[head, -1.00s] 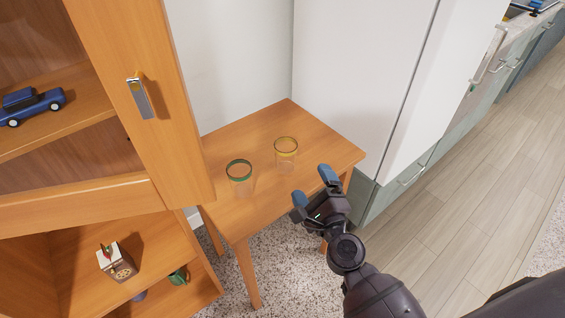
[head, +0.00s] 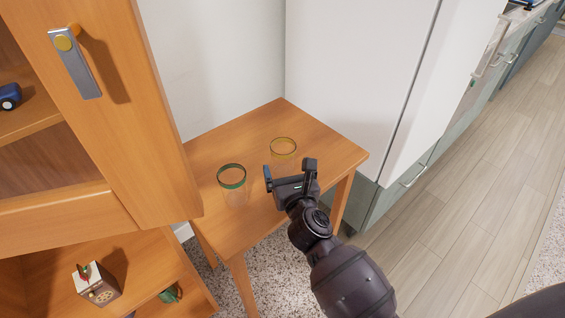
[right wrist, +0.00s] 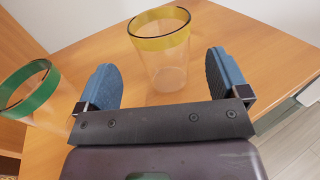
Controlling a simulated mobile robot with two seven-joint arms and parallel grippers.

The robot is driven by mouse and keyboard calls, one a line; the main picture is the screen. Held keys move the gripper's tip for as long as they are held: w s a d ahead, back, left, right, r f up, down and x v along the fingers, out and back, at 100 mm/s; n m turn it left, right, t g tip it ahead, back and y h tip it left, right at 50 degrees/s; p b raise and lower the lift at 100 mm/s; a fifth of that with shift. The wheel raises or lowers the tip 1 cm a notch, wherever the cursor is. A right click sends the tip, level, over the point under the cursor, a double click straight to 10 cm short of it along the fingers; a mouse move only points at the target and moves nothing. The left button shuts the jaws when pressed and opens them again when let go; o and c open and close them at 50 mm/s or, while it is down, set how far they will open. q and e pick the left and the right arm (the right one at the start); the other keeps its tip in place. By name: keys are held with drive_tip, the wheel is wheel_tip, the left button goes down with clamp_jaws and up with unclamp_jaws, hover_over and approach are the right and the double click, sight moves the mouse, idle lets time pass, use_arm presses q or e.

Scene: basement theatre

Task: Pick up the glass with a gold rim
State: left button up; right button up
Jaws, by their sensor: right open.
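The glass with a gold rim (head: 283,146) stands upright on a small wooden table. In the right wrist view the gold-rimmed glass (right wrist: 163,55) is clear below its yellow band and stands just ahead of the gap between the fingers. A second glass with a green rim (head: 232,179) stands to its left and nearer; it also shows in the right wrist view (right wrist: 28,90) at the left. My right gripper (head: 290,170) is open and empty, close to the gold-rimmed glass on its near side. My left gripper is not in view.
The wooden table (head: 275,118) is otherwise bare. A wooden cabinet (head: 130,150) with a metal handle stands close at the left. A tall white panel (head: 350,80) and green-grey drawers stand at the right. A box (head: 97,284) lies on a low shelf.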

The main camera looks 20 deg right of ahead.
sight(286, 161)
drive_tip(key=shift+w+d+r+b, duration=0.1)
drive_tip(key=shift+w+d+b, duration=0.05)
drive_tip(key=shift+w, duration=0.8)
drive_tip(key=shift+w+d+b, duration=0.2)
drive_tip(key=shift+w, duration=0.7)
drive_tip(key=shift+w+d+r+b, duration=0.1)
drive_tip(key=shift+w+d+b, duration=0.05)
drive_tip(key=shift+w, duration=0.8)
drive_tip(key=c, duration=1.1)
